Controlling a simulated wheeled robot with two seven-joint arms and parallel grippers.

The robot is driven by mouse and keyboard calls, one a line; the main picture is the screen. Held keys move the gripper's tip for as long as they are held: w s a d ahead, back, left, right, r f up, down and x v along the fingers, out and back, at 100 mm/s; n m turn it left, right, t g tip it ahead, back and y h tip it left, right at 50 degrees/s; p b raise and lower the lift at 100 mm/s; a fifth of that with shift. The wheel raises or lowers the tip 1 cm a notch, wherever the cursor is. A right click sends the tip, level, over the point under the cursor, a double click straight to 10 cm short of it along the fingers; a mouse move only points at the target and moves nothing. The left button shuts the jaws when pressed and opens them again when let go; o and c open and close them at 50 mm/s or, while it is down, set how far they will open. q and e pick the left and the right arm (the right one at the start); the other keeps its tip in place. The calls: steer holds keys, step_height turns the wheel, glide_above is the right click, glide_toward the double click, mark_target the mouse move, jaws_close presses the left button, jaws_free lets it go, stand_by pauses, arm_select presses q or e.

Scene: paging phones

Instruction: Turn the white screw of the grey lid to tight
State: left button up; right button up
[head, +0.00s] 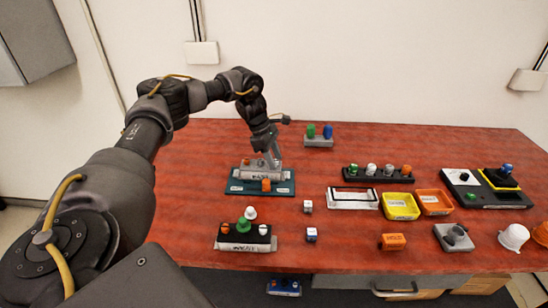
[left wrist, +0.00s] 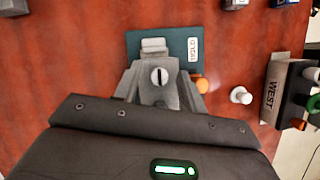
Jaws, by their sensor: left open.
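A grey box with a grey lid (head: 250,173) stands on a teal plate (head: 285,188) at the left of the table; the plate also shows in the left wrist view (left wrist: 134,42). The white screw (left wrist: 160,76) has a dark slot that runs roughly up and down in the left wrist view. My left gripper (head: 269,161) points down over the lid. In the left wrist view its fingers stand apart on either side of the screw. I cannot tell whether they touch it. The fingers hide much of the lid. My right gripper is not in view.
A white knob (head: 250,212) and a black block with knobs (head: 258,239) stand nearer the table's front. A knob rack (head: 385,179), yellow tray (head: 400,214) and orange tray (head: 433,210) are to the right.

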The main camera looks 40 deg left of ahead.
arm_select(q)
steer(key=v, duration=1)
steer(key=shift+r, duration=0.4)
steer(key=shift+a, duration=0.1)
